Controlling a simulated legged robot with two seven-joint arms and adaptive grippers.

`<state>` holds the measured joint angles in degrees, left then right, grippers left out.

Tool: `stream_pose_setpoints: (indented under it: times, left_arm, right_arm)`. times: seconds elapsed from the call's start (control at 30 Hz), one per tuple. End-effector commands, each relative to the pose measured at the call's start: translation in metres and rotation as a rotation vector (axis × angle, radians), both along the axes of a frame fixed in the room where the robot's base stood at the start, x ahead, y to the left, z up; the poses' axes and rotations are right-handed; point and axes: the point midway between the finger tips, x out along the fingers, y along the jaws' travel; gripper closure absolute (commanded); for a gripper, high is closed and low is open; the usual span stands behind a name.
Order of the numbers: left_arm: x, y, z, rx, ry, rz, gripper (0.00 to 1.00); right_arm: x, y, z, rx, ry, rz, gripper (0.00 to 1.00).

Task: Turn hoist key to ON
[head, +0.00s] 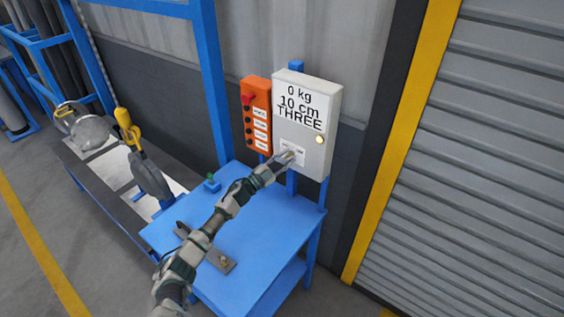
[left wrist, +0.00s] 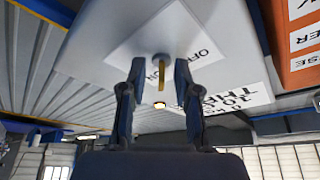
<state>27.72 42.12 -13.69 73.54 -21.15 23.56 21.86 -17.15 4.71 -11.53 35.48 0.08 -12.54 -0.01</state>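The hoist key switch sits on a white label (head: 287,152) low on the front of a light grey control box (head: 309,150). In the head view my left gripper (head: 291,157) is at this label and hides the key. In the left wrist view a small grey round stub (left wrist: 161,60) stands out from the label, between my left fingertips (left wrist: 159,68). The fingers are spread, with gaps beside the stub. The label reads OFF beside the stub. My right gripper is not in view.
The box shows "0 kg, 10 cm, THREE" and a glowing yellow lamp (head: 320,139). An orange button pendant (head: 257,115) hangs to its left. A blue table (head: 262,240) stands below, holding a dark metal bar (head: 219,259). A yellow hoist hook (head: 127,128) hangs at left.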

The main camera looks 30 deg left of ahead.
Motion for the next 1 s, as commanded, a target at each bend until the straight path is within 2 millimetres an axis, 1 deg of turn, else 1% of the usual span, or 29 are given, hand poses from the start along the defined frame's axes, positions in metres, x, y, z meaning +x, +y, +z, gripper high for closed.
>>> stream_pose_setpoints:
  times: [0.07, 0.17, 0.4, 0.5, 0.6, 0.7, 0.8, 1.0]
  left_arm:
    - [-0.004, 0.002, -0.002, 0.0, 0.001, 0.001, 0.69]
    - [-0.017, 0.007, -0.007, 0.002, 0.003, 0.001, 0.69]
    - [-0.064, 0.026, -0.023, 0.0, 0.007, 0.0, 0.69]
    - [-0.081, 0.033, -0.029, -0.001, 0.006, -0.001, 0.69]
    - [-0.094, 0.038, -0.033, 0.0, 0.006, 0.001, 0.69]
    - [-0.101, 0.041, -0.035, 0.0, 0.005, 0.0, 0.69]
    - [-0.105, 0.042, -0.036, 0.0, 0.005, 0.0, 0.69]
    - [-0.105, 0.042, -0.036, -0.001, 0.004, 0.0, 0.69]
  right_arm:
    - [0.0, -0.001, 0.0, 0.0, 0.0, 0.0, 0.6]
    - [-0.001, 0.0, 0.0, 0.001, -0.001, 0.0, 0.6]
    - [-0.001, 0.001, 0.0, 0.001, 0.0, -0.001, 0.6]
    - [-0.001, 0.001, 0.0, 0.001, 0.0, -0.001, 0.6]
    - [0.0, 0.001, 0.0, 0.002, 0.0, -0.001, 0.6]
    - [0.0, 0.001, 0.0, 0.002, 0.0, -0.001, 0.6]
    - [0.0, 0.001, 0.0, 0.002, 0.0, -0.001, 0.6]
    - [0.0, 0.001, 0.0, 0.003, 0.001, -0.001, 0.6]
